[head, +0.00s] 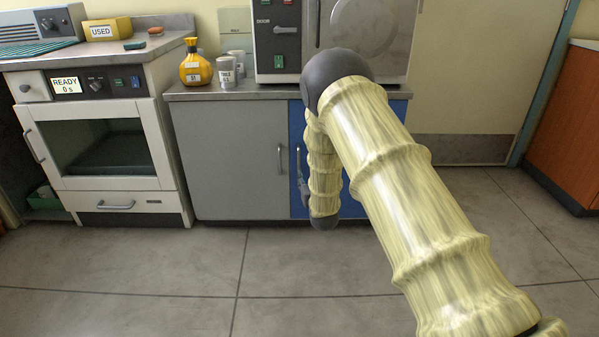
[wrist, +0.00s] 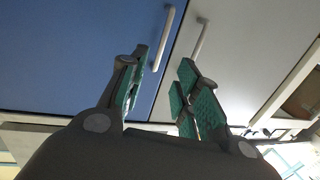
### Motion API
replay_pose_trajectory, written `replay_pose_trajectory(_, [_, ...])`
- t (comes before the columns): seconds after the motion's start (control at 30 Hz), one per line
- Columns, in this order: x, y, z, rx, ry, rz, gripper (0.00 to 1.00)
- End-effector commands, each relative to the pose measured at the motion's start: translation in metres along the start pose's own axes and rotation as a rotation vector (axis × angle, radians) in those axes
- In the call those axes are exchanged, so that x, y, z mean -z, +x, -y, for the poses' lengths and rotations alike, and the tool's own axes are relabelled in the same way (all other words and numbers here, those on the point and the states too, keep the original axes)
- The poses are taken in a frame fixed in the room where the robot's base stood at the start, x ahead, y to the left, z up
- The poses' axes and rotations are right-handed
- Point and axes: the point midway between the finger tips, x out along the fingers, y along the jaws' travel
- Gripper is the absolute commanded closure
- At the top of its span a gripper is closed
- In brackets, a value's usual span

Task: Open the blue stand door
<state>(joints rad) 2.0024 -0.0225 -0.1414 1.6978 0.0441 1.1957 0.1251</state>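The blue stand door (head: 296,125) is at the right of the stand's front, partly hidden behind my arm in the head view. It looks closed. In the wrist view the blue door (wrist: 75,55) fills the left side, and its pale bar handle (wrist: 163,40) stands near its edge. My gripper (wrist: 164,75) is open, with green-padded fingers. In the wrist view the blue door's handle shows between the two fingertips, with no clear contact. In the head view my gripper (head: 303,188) is a small dark shape in front of the door, mostly hidden by my arm.
The grey door (head: 230,155) adjoins the blue one; its handle (wrist: 199,40) shows just beyond the right fingertip. An incubator (head: 280,40), a yellow bottle (head: 195,68) and cups (head: 227,75) stand on top. A white oven (head: 100,150) is at left. The floor in front is clear.

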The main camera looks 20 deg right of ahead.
Motion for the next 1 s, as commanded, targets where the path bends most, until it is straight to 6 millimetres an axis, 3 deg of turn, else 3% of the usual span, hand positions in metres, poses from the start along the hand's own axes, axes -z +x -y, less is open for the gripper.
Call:
replay_pose_trajectory(0.37, [0.010, 0.027, 0.001, 0.005, 0.002, -0.064, 0.68])
replay_pose_trajectory(0.8, [0.012, 0.094, 0.002, 0.006, 0.001, -0.063, 0.68])
replay_pose_trajectory(1.0, [0.015, 0.116, 0.002, 0.006, 0.001, -0.062, 0.68])
